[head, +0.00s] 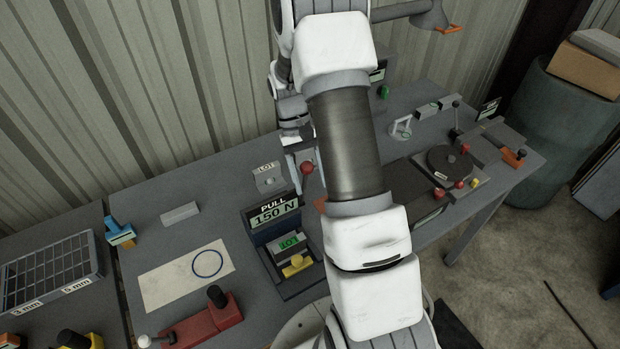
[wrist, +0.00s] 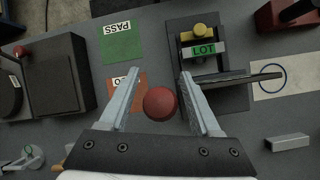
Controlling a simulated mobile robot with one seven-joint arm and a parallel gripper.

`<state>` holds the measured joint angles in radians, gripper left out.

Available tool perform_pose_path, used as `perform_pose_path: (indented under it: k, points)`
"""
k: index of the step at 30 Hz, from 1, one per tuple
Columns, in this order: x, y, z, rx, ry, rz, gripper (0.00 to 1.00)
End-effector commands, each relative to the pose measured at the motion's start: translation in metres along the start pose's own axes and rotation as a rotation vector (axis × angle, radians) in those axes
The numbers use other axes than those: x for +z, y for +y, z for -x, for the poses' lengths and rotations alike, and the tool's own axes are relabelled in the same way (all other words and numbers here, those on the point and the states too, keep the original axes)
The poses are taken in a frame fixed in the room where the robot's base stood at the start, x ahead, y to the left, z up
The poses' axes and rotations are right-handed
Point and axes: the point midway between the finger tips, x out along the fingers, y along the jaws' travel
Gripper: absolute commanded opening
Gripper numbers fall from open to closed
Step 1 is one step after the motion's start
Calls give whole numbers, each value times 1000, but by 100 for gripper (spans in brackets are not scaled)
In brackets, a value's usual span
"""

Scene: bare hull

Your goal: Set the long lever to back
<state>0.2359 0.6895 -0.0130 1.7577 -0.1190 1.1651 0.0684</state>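A red ball knob (wrist: 160,102), which I take to be the top of the long lever, sits between my gripper's fingers in the wrist view. In the head view the red knob (head: 307,168) shows just left of my arm, behind the display. My gripper (wrist: 159,78) is open around the knob, with a gap on each side and no contact visible. In the head view my gripper is partly hidden by my arm. The lever's shaft is hidden under the knob in the wrist view, so its tilt cannot be told.
The PULL 150 N display (head: 271,215) and a fixture with a yellow knob (head: 297,263) stand close by. A red block with a black knob (head: 205,322) and a sheet with a blue ring (head: 180,284) lie left. A turntable (head: 450,163) stands right.

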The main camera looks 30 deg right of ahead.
Motion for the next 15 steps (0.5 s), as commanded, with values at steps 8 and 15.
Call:
perform_pose_path:
  k: [8, 15]
  points:
    - [0, 0, 0, 0, -1, 0, 70]
    - [-1, 0, 20, -1, 4, 0, 70]
